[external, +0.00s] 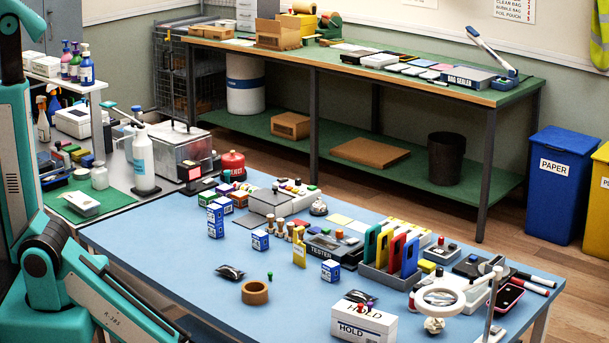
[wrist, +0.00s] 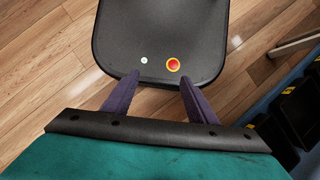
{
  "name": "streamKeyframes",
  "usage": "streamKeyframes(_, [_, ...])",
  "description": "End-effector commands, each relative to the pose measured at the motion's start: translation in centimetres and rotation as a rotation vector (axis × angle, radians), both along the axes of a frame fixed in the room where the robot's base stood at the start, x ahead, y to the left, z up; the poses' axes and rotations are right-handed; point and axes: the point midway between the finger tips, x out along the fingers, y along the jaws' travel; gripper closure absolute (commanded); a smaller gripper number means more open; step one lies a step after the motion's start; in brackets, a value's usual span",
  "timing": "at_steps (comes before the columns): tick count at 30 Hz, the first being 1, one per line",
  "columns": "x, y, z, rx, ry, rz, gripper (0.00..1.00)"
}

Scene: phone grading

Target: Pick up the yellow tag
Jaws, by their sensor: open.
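A small upright yellow piece (external: 299,256) that looks like the yellow tag stands on the blue table (external: 200,262), just left of the grey tester (external: 328,248). It is too small to make out in detail. The external view does not show my gripper.
A brown tape roll (external: 255,292), blue-and-white boxes (external: 260,240) and a rack of coloured phones (external: 392,275) stand around the yellow piece. A magnifier lamp (external: 440,299) rises at the table's right. In the wrist view, dark bins (wrist: 298,115) are at the right over wood floor (wrist: 50,60).

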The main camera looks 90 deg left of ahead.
Motion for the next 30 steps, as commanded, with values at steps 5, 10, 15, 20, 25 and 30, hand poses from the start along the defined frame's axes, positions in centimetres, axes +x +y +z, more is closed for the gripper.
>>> streamKeyframes(5, [0.0, 0.0, 0.0, 0.000, 0.000, 0.000, 0.47])
streamKeyframes(10, [0.0, 0.0, 0.0, 0.000, 0.000, 0.000, 0.47])
streamKeyframes(15, [0.0, 0.0, 0.0, 0.000, 0.000, 0.000, 0.49])
streamKeyframes(20, [0.0, 0.0, 0.0, 0.000, 0.000, 0.000, 0.53])
streamKeyframes(25, [0.1, 0.0, -0.1, 0.000, -0.001, 0.001, 0.53])
streamKeyframes(30, [1.4, -1.0, -0.7, -0.011, -0.016, 0.030, 0.53])
